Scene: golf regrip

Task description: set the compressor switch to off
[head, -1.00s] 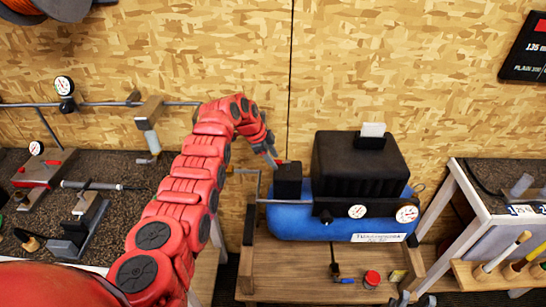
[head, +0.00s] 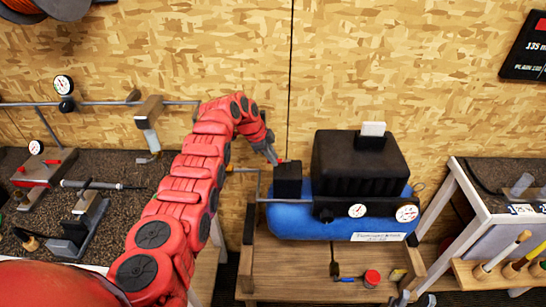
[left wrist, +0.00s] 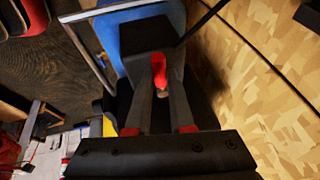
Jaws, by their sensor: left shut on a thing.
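The compressor is a blue tank (head: 295,222) with a black motor cover (head: 360,165), standing on a wooden stand. A small black switch box (head: 287,180) sits at its left end. A red switch lever (left wrist: 159,70) sticks out of the box between my left fingers; only a bit of its red shows in the head view (head: 283,161). My left gripper (head: 273,158) reaches the box from the upper left and is shut on the lever. The lever's setting is not readable. What looks like the tip of my right gripper (head: 403,298) shows at the bottom edge, mostly cut off.
The chipboard wall (head: 240,50) is close behind the compressor. Two gauges (head: 357,210) are on its front. A red cap (head: 372,278) lies on the stand below. Benches with tools stand at left (head: 120,180) and right (head: 480,180).

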